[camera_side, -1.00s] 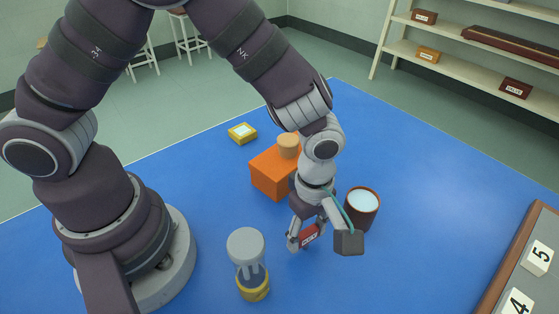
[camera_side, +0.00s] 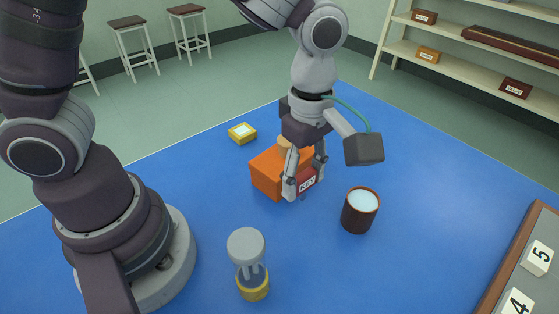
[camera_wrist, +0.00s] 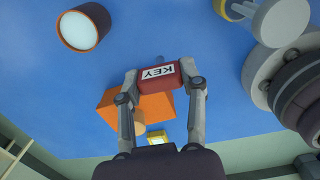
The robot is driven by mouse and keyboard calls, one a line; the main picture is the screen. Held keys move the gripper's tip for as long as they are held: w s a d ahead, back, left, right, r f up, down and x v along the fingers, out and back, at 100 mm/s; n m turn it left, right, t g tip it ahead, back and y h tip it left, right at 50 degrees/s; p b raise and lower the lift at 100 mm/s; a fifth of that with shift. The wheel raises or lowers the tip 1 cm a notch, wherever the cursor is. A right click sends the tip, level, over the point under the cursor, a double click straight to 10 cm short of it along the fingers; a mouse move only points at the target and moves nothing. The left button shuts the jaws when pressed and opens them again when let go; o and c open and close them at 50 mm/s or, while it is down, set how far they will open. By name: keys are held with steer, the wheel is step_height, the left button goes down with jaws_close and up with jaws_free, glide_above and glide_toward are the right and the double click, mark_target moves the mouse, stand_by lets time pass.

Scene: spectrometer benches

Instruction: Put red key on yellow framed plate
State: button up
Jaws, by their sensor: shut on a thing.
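The red key (camera_side: 306,181) is a small red block with a white KEY label. My gripper (camera_side: 304,178) is shut on it and holds it up in front of the orange box in the side view. In the wrist view the red key (camera_wrist: 160,75) sits between both fingers (camera_wrist: 160,80). The yellow framed plate (camera_side: 242,133), a small yellow square with a pale centre, lies on the blue table at the back left, apart from my gripper. The plate also shows in the wrist view (camera_wrist: 157,136), beyond the orange box and partly hidden.
The orange box (camera_side: 268,176) with a tan round piece (camera_side: 284,143) on top stands just behind my gripper. A brown cup (camera_side: 358,212) stands to the right. A grey-topped yellow-based object (camera_side: 247,246) stands in front. A board with number tiles (camera_side: 537,257) is at the far right.

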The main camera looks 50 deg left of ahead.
steer(key=s+a+f+n, duration=0.1)
steer(key=s+a+n, duration=0.2)
steer(key=a+n, duration=0.55)
steer(key=s+a+f+n, duration=0.25)
steer(key=a+n, duration=0.25)
steer(key=a, duration=0.7)
glide_above(242, 130)
steer(key=shift+s+d+f, duration=0.1)
steer(key=shift+f, duration=1.95)
steer(key=shift+f, duration=0.2)
steer(key=o, duration=1)
steer(key=shift+o, duration=0.2)
steer(key=shift+r, duration=0.15)
